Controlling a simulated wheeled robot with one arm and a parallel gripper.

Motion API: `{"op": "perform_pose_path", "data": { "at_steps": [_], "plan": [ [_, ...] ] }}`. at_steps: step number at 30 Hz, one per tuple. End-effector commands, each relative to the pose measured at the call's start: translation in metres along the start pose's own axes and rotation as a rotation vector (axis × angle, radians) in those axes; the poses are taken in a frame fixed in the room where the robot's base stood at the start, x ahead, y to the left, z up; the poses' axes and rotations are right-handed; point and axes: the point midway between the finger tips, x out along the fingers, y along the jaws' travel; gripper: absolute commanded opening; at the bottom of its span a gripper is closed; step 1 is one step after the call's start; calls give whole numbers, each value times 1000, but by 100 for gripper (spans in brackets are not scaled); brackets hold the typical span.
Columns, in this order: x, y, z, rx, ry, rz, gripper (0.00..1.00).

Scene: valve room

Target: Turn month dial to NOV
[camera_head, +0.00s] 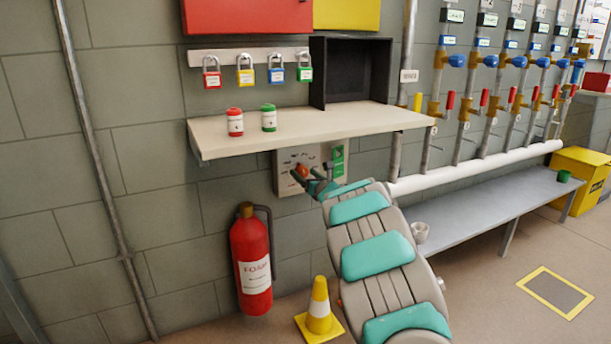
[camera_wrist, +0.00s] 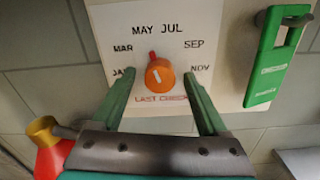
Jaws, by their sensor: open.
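The month dial (camera_wrist: 160,76) is an orange round knob with a white mark and a red pointer on top, on a white panel (camera_wrist: 105,25). Its pointer aims up, toward the gap between MAY and JUL and slightly to the MAY side. The NOV label (camera_wrist: 200,68) is at the right of the knob, below SEP; JAN at lower left is partly hidden by a finger. My gripper (camera_wrist: 158,88) is open, its green fingers on either side of the knob, with no contact visible. The head view shows my gripper (camera_head: 312,182) at the panel (camera_head: 289,158), partly covering it.
A shelf (camera_head: 300,130) juts out above the panel, carrying a red can (camera_head: 235,122) and a green can (camera_head: 268,117). A green tag (camera_wrist: 268,75) hangs right of the dial. A fire extinguisher (camera_head: 251,260) and a yellow cone (camera_head: 319,308) stand below.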

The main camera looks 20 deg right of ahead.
Motion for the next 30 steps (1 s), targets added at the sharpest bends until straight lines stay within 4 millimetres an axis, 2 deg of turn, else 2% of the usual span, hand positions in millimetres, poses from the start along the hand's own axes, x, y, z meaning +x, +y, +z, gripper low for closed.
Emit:
{"op": "perform_pose_path", "data": {
  "at_steps": [3, 23, 30],
  "plan": [
    [0, 0, 0, 0, 0, 0, 74],
    [0, 0, 0, 0, 0, 0, 0],
    [0, 0, -1, 6, 0, 0, 0]
  ]
}}
